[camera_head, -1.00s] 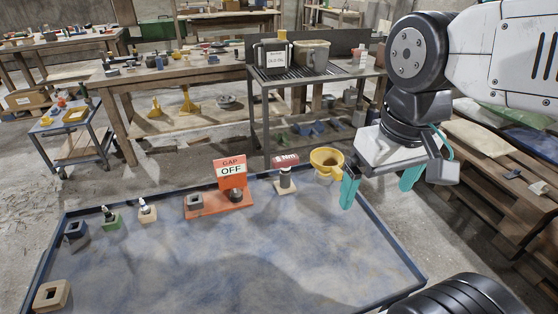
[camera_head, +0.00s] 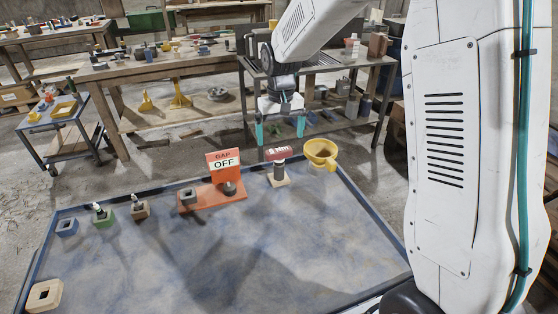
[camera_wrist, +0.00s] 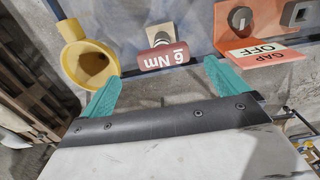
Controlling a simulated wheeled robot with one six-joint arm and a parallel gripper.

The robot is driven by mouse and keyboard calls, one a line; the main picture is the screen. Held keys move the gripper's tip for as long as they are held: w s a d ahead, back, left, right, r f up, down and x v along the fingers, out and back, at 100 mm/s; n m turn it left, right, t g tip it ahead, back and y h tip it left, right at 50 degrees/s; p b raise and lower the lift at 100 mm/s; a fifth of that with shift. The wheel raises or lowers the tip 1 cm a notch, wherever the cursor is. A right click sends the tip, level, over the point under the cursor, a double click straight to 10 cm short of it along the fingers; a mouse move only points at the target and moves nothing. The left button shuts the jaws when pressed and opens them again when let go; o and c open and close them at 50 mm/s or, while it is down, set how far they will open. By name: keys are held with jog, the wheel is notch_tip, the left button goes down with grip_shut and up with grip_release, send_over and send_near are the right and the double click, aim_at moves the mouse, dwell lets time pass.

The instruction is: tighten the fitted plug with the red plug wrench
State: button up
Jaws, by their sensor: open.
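In the wrist view the wrench's red head (camera_wrist: 162,57) lies between the fingertips, apart from both. My gripper (camera_head: 280,130) is open and empty, with teal fingers just above and behind the wrench. A dark round part (camera_head: 229,188), possibly the fitted plug, sits on an orange base (camera_head: 210,201) under a "GAP OFF" sign (camera_head: 223,163). It also shows in the wrist view (camera_wrist: 239,18).
A yellow funnel-like cup (camera_head: 320,152) stands close right of the wrench. A grey square block (camera_head: 188,196) shares the orange base. Blue (camera_head: 67,227), green (camera_head: 104,222) and tan (camera_head: 140,212) blocks line the tray's left. The tray's middle is clear. A metal bench stands behind.

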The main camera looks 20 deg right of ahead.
aim_at(279, 149)
jog(key=f, duration=0.8)
jog(key=shift+w+a+f, duration=0.1)
jog(key=shift+a, duration=0.1)
jog(key=c, duration=1.2)
